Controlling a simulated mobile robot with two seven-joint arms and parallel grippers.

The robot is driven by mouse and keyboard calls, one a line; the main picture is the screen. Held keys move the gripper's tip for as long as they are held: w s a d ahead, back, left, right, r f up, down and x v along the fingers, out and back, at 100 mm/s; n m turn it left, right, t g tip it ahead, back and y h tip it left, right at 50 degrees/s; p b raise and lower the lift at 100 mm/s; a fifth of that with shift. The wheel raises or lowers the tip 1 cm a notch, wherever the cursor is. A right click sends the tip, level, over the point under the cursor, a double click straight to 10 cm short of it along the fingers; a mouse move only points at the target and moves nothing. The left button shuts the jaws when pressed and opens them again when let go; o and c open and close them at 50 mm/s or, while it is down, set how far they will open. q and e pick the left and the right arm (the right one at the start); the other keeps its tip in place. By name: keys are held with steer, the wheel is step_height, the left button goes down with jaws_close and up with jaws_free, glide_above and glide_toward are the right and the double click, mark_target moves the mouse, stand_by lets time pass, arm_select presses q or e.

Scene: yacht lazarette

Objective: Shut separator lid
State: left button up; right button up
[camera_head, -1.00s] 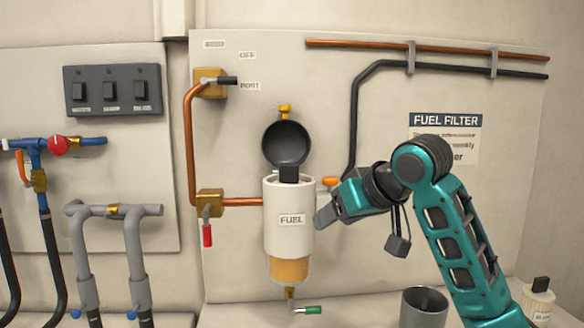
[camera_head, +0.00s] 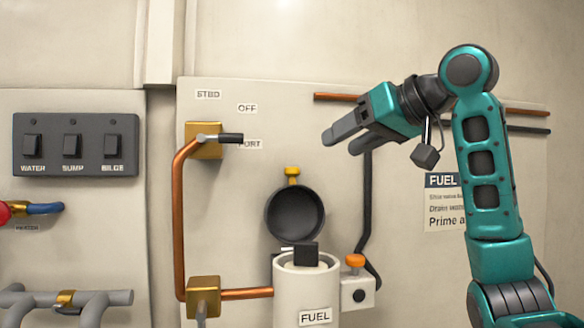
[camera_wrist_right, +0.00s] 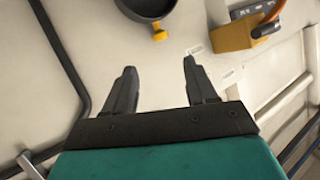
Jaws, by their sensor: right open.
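The separator is a white canister (camera_head: 301,292) labelled FUEL, low in the middle of the head view. Its round black lid (camera_head: 295,214) stands open and upright behind the canister's top. A black block (camera_head: 305,254) shows at the mouth of the canister. My right gripper (camera_head: 338,143) is open and empty, above and to the right of the lid. In the right wrist view the two fingers (camera_wrist_right: 159,72) are spread with nothing between them, and part of the lid (camera_wrist_right: 143,8) shows at the top edge. My left gripper is out of view.
A brass valve (camera_head: 205,141) with a black-tipped lever is left of the lid, joined to a copper pipe (camera_head: 179,220). An orange knob (camera_head: 355,260) sits just right of the canister. A black hose (camera_head: 366,205) runs down behind my right gripper. A switch panel (camera_head: 75,145) is far left.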

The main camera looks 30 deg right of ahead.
mark_target(297, 169)
steer(key=p+x, duration=0.1)
steer(key=x, duration=1)
steer(key=shift+w+f, duration=0.2)
steer(key=shift+w, duration=0.15)
steer(key=shift+c, duration=0.2)
jaws_close()
